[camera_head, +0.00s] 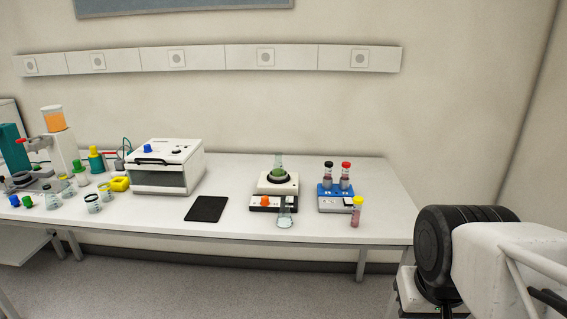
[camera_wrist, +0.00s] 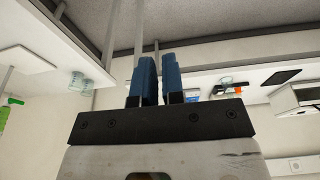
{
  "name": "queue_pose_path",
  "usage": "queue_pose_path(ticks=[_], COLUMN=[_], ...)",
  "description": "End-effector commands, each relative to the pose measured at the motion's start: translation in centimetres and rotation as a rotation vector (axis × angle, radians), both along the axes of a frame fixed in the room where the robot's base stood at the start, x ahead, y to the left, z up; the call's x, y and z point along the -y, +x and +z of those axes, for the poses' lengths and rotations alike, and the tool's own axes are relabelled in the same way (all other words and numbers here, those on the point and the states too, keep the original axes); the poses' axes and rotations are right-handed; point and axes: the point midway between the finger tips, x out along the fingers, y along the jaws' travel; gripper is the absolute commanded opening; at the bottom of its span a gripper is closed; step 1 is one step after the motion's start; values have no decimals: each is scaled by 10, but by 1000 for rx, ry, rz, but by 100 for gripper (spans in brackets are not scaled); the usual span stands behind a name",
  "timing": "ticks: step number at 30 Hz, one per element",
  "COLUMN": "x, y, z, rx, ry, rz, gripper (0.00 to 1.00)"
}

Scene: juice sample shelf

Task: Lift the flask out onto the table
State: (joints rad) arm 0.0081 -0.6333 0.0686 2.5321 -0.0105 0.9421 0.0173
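A clear conical flask (camera_head: 285,217) stands near the table's front edge, before the white hotplate stirrer. A vessel with green contents (camera_head: 278,168) stands on the stirrer's top. Another small conical flask (camera_head: 50,197) is among the glassware at the left. I cannot tell which flask is meant. My gripper (camera_wrist: 158,60) shows in the wrist view as two blue fingers close together with a narrow gap and nothing visible between them. It is away from the table items, and the head view does not show it.
A white box-shaped device (camera_head: 168,165) with a dark front window stands on the table (camera_head: 240,222), a black pad (camera_head: 206,209) before it. Glassware crowds the left; the table's right end is clear.

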Motion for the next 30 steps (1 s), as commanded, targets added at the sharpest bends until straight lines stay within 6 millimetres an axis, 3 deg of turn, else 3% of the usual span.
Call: queue_pose_path(ticks=[1,8,14,30], x=[0,-1,-5,-31], y=[1,17,56,201], z=[0,9,26,71], rx=[0,8,24,93], ry=[0,-4,-12,-34], rz=[0,-1,-2,-7], gripper=[17,51,51,51])
